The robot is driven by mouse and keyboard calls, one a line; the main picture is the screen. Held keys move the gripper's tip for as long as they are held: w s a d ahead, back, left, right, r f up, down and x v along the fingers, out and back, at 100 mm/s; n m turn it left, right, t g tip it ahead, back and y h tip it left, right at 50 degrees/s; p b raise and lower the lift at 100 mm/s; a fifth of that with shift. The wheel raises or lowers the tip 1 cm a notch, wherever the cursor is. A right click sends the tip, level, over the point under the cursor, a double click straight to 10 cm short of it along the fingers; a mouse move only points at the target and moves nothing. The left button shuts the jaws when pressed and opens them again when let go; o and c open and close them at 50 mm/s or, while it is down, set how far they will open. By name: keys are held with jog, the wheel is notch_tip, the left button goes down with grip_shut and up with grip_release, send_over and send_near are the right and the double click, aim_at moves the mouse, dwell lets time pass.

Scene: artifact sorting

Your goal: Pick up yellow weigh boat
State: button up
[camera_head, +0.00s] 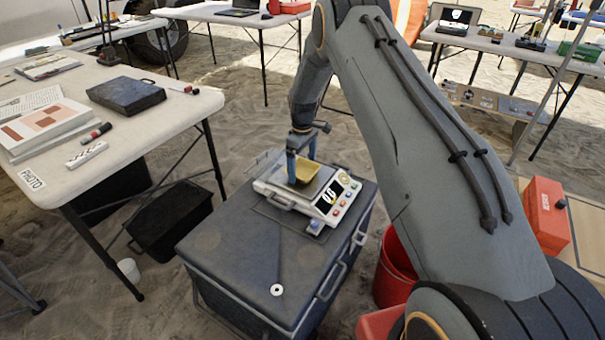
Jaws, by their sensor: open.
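The yellow weigh boat (307,172) sits on the pan of a white digital scale (325,203). The scale stands on a dark grey case (235,255), and its display seems to read 0.0. My gripper (301,175) points down at the weigh boat with its blue fingers. The fingers are open and at the weigh boat's left part, one in front of the other. I cannot tell whether they touch it. A finger hides part of the boat.
A small white ring (277,290) lies on the case's front top. A white table (140,95) with papers and a dark box (126,93) stands at left. A red bucket (395,270) and a red box (546,215) are at right. A black crate (170,218) lies on the sand.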

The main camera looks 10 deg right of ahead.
jog(key=shift+f, duration=0.15)
jog(key=c, duration=1.1)
